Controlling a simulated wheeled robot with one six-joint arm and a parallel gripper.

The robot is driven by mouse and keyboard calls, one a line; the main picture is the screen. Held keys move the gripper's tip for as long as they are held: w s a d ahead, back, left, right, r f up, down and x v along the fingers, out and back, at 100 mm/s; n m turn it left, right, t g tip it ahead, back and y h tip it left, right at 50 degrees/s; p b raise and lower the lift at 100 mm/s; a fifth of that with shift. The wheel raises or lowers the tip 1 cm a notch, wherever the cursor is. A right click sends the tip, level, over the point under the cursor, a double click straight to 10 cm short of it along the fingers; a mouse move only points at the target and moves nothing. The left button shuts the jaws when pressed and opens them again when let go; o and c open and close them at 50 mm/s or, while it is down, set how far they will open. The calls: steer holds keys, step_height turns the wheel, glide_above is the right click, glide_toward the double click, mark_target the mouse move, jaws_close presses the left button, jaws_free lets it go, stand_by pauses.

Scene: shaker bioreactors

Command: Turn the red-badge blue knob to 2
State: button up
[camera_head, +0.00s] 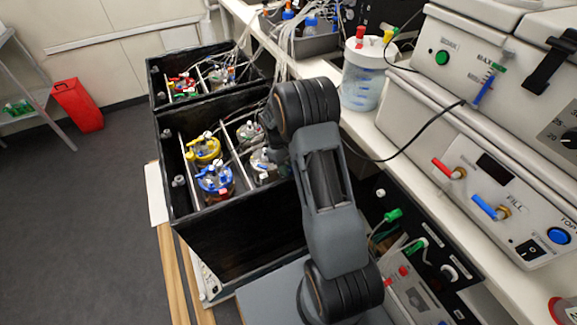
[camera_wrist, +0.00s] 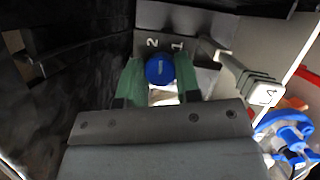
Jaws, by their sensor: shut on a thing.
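The blue knob (camera_wrist: 160,70) shows in the wrist view on a grey plate (camera_wrist: 150,17) marked with the numbers 2 and 1. The 2 is above the knob to the left, the 1 above it to the right. A faint pale mark shows on the knob's face; which number it points at is hard to tell. My gripper (camera_wrist: 159,64) has its two green fingers on either side of the knob and is shut on it. No red badge is visible in the wrist view. In the head view my arm hides the gripper, and I cannot make out this knob there.
A black box (camera_head: 245,233) holds vessels with a yellow lid (camera_head: 204,148) and a blue lid (camera_head: 214,178). A blue-topped vessel (camera_wrist: 285,130) is at right in the wrist view. A bench (camera_head: 365,150) with instruments runs along the right. Open floor (camera_head: 80,220) lies left.

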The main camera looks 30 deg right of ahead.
steer(key=n+t+h, duration=0.1)
steer(key=n, duration=0.3)
steer(key=shift+a+n, duration=0.1)
steer(key=shift+n, duration=0.3)
steer(key=shift+h, duration=0.3)
steer(key=o, duration=0.9)
steer(key=shift+o, duration=0.2)
steer(key=v, duration=1.3)
steer(key=shift+r+p, duration=0.35)
steer(key=shift+r, duration=0.05)
steer(key=shift+a, duration=0.15)
